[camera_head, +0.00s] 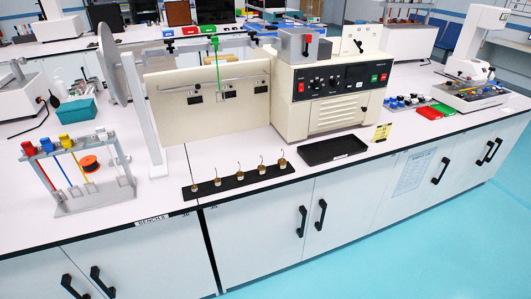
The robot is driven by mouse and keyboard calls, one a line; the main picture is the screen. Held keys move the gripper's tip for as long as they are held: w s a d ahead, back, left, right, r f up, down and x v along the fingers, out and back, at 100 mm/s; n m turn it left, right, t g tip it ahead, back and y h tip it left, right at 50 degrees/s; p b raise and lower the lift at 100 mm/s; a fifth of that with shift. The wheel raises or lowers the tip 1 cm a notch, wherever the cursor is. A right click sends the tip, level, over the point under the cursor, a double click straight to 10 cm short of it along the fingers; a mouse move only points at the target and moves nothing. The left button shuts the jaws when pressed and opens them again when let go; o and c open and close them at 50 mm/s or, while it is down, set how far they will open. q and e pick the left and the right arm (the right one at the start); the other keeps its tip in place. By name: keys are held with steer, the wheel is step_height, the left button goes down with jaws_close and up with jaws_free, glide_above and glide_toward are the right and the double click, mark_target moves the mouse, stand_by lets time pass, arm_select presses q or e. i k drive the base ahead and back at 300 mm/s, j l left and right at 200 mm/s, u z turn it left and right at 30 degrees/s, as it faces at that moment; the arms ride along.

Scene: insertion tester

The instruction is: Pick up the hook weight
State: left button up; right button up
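Several brass hook weights stand upright in a row on a black strip (251,176) at the front edge of the bench. Each has a thin wire hook rising from its top. They run from the left hook weight (194,187) to the middle hook weight (240,175) and the right hook weight (283,163), which looks the largest. The beige insertion tester (325,115) stands behind them, with a control panel and red and green buttons. Its beige board (195,115) carries small dark clips, with a green vertical piece above. Neither of my grippers is in view.
An empty black tray (333,148) and a yellow card (382,132) lie right of the weights. A metal rack (95,195) with colored tools stands left, before a teal box (75,112). A red bin (429,113) is farther right. The front-left bench surface is partly clear.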

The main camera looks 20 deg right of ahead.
mark_target(261, 168)
steer(key=i+j+z, duration=0.4)
steer(key=i+j, duration=0.2)
steer(key=i, duration=0.2)
steer(key=i+j+z, duration=0.4)
steer(key=i+j, duration=0.25)
steer(key=j, duration=0.2)
